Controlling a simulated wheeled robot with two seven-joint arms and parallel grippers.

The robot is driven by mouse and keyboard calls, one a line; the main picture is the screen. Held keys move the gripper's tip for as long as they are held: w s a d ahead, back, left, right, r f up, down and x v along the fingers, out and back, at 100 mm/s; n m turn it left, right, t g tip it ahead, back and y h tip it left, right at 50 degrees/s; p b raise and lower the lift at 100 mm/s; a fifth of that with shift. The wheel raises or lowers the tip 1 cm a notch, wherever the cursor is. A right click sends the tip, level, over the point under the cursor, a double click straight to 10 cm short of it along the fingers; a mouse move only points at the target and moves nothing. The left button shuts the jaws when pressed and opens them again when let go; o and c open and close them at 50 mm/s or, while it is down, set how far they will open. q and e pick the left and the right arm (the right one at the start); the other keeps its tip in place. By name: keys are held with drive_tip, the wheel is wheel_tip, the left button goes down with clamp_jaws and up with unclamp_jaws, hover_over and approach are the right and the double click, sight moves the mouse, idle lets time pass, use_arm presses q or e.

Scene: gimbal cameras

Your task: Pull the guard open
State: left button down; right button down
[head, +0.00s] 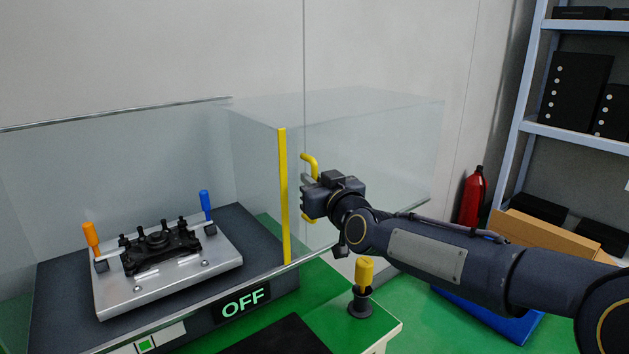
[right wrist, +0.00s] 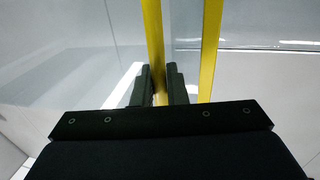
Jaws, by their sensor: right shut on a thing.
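The guard is a clear box-like cover (head: 370,130) with a yellow edge strip (head: 283,200) at its left end. It stands to the right of the fixture, whose front is uncovered. A yellow handle (head: 310,160) is on the guard's front face. My right gripper (head: 306,197) is shut on the handle. In the right wrist view the fingers (right wrist: 160,88) close around the yellow handle bar (right wrist: 154,45), with the yellow edge strip (right wrist: 208,55) to its right. The handle's middle is hidden by the gripper. My left gripper is not in view.
A metal plate (head: 200,268) with a black part and orange and blue toggle handles sits inside the enclosure. An "OFF" display (head: 243,303) is in front. A yellow knob (head: 364,272) stands below my right arm. Shelves (head: 580,135) and a fire extinguisher (head: 472,197) are at right.

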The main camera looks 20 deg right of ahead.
drive_tip(key=c, duration=1.5)
unclamp_jaws()
drive_tip(key=shift+c, duration=0.2)
drive_tip(key=s+d, duration=0.1)
drive_tip(key=s, duration=0.6)
drive_tip(key=shift+s, duration=0.4)
drive_tip(key=s+f+m+g+p, duration=0.1)
drive_tip(key=s+f+g+p, duration=0.2)
drive_tip(key=s, duration=0.6)
drive_tip(key=s+f+m+g+p, duration=0.1)
drive_tip(key=s+f+g+p, duration=0.2)
drive_tip(key=s, duration=0.7)
drive_tip(key=s+f+m+g+y+p, duration=0.1)
drive_tip(key=s+f+g+p, duration=0.3)
drive_tip(key=s, duration=0.6)
wheel_tip(320, 180, down, 3)
drive_tip(key=shift+d+r+m+g, duration=0.15)
drive_tip(key=shift+m+g, duration=0.15)
drive_tip(key=shift+g, duration=0.8)
